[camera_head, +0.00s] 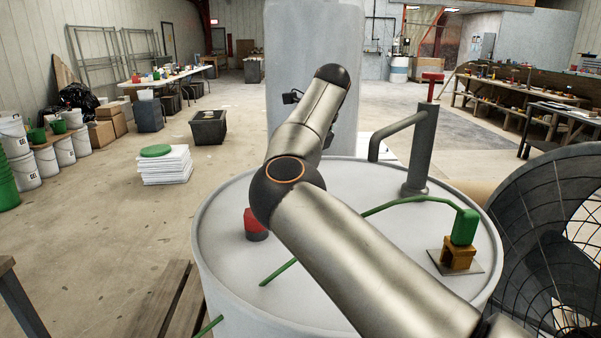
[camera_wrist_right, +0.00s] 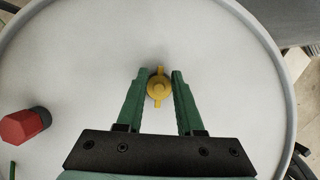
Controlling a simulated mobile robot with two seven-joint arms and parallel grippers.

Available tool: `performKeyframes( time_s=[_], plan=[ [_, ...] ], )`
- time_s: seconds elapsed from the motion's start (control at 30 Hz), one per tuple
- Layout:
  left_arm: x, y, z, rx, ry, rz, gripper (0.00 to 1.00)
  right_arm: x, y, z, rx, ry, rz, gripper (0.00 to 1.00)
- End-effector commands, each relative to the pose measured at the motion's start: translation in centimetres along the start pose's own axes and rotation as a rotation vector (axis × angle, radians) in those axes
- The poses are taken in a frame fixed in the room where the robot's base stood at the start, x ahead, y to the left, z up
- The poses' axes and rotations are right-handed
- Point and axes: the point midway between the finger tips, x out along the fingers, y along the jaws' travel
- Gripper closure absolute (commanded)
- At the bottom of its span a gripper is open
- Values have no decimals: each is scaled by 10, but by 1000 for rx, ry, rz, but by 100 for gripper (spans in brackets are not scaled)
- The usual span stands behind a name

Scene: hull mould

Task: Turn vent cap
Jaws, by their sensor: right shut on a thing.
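The yellow vent cap (camera_wrist_right: 159,87) is round with narrow wings and sits on the pale top of the drum-like vessel (camera_wrist_right: 225,55). My right gripper (camera_wrist_right: 158,74) has a green finger on each side of the cap and is shut on it. In the head view the vessel's white top (camera_head: 225,210) shows, but my right arm hides the cap and the gripper. My left gripper is in neither view.
A red knob with a dark base (camera_head: 254,223) stands on the top, left of my arm. A green hose (camera_head: 400,202) runs to a green-and-brown fitting (camera_head: 463,240). A grey post with a bent pipe (camera_head: 419,150) rises at the back. A large caged fan (camera_head: 545,240) stands close on the right.

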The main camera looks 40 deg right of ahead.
Motion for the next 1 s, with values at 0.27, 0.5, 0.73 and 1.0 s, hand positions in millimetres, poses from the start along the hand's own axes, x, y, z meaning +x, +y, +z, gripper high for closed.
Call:
performKeyframes(
  time_s=[0.27, 0.5, 0.73, 1.0],
  plan=[
    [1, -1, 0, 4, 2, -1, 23, 0, 1, -2, -241, 4, 105, 100],
    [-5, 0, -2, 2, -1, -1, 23, -2, 2, -2, -441, 6, 189, 100],
    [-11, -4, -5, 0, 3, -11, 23, -2, 3, -3, -596, 7, 253, 100],
    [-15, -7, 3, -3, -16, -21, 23, -1, 3, -3, -705, 7, 297, 100]
  ],
)
